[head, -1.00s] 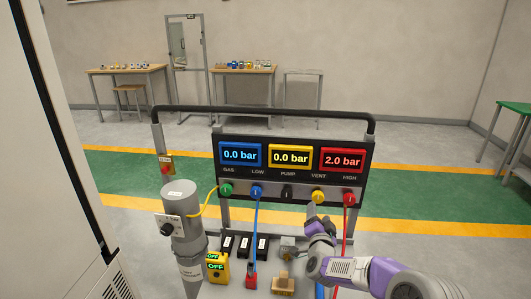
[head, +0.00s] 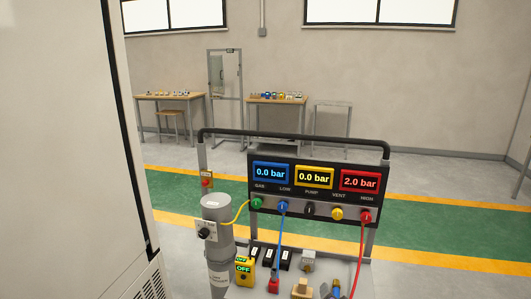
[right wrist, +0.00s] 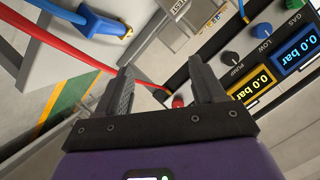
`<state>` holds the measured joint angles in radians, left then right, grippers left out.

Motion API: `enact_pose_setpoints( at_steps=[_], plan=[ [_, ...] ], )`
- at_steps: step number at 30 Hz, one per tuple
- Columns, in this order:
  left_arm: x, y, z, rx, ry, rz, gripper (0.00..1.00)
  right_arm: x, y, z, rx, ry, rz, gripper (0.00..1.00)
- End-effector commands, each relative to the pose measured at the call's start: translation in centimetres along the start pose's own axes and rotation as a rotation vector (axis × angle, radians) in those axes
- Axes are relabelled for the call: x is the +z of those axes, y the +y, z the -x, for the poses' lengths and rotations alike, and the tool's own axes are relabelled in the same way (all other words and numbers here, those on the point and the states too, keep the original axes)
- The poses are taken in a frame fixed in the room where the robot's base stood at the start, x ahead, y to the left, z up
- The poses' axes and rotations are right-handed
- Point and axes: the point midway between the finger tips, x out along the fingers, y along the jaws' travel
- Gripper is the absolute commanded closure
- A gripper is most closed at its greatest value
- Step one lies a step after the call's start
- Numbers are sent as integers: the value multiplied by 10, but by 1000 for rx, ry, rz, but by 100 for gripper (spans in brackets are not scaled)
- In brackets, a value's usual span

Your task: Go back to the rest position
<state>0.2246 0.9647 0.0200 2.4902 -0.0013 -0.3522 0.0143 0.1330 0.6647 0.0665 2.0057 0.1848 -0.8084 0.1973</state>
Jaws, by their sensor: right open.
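My right gripper (right wrist: 165,92) shows in the right wrist view, its two dark fingers apart with nothing between them. Beyond the fingers is the front of the gauge panel (head: 325,179), which appears upside down and tilted there. In the head view the panel's displays read 0.0, 0.0 and 2.0 bar, with a row of coloured ports below. Neither of my grippers shows in the head view.
A grey cylinder (head: 216,235) stands left of the panel. A yellow box (head: 244,269) marked OFF sits on the cart's base. A red hose (head: 361,255) and a blue hose (head: 281,240) hang from the panel. A tall white cabinet (head: 65,150) stands close at left.

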Motion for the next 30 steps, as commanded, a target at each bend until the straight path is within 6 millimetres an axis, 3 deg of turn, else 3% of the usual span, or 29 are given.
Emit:
enact_pose_setpoints(
  at_steps=[5, 7, 12, 15, 18, 21, 24, 30],
  plan=[
    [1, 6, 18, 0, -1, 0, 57, 86, 37, 32, 75, -278, 81, 31],
    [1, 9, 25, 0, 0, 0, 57, 127, 55, 58, 108, -421, 119, 31],
    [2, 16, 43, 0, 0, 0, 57, 214, 93, 145, 168, -786, 197, 31],
    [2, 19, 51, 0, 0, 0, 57, 246, 107, 198, 187, -968, 226, 31],
    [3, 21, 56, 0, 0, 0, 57, 265, 115, 240, 196, -1102, 243, 31],
    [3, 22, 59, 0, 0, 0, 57, 275, 119, 267, 198, -1184, 254, 31],
    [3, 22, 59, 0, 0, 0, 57, 279, 121, 278, 199, -1218, 258, 31],
    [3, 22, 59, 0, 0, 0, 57, 279, 121, 278, 199, -1218, 258, 31]
  ],
)
